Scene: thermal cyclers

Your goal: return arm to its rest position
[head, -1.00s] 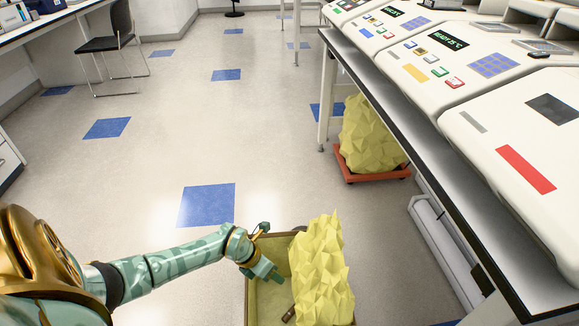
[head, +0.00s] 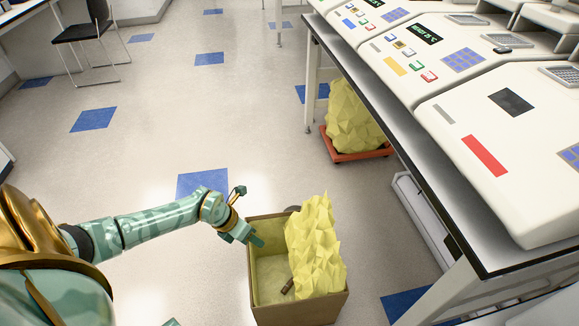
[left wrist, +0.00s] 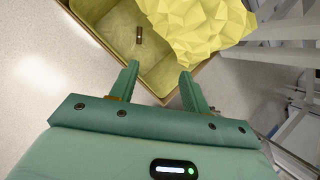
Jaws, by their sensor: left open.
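My left arm reaches in from the left in the head view. Its green gripper (head: 250,238) is at the upper left rim of an open brown box (head: 300,312). In the left wrist view the two fingers (left wrist: 158,72) are spread apart with nothing between them, and the box (left wrist: 178,100) lies beyond them. A small brown item (head: 287,286) lies inside the box; it also shows in the left wrist view (left wrist: 139,36). My right gripper is not in view.
A faceted yellow bag-like mass (head: 316,245) fills the box's right side. Another yellow mass (head: 352,118) sits on a red wheeled base (head: 355,155) under the bench. Thermal cyclers (head: 500,130) stand on the bench at right. Open floor lies left and ahead; a chair (head: 85,35) stands far left.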

